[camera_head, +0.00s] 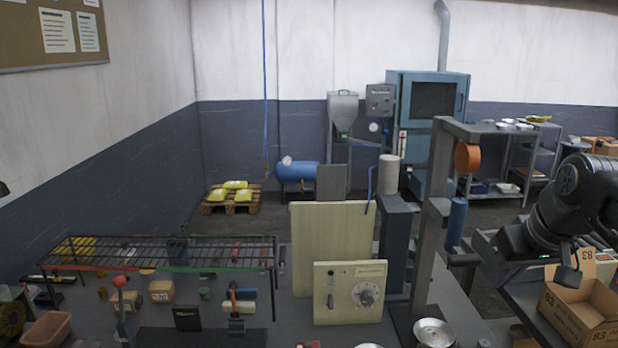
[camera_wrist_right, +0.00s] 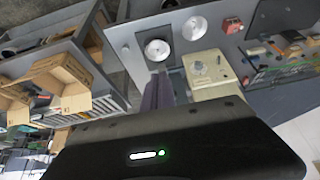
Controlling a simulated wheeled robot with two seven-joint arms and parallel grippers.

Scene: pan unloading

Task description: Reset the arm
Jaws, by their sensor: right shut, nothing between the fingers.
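My right arm (camera_head: 565,205) comes in from the right edge of the head view, raised and bent. My right gripper (camera_head: 569,274) points down from it, shut and empty, in front of an open cardboard box (camera_head: 565,318). Whether it touches the box cannot be told. My left gripper is not in view. A round metal pan (camera_head: 433,332) sits at the bottom of the head view; two pans (camera_wrist_right: 157,50) (camera_wrist_right: 194,28) show in the wrist view.
A grey bench carries a beige control box with a dial (camera_head: 349,293), a tall grey post (camera_head: 437,200) and a wire rack (camera_head: 160,252) over small parts. The post stands left of my right arm. Shelving with white dishes (camera_head: 508,125) is behind. Open floor lies beyond the bench.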

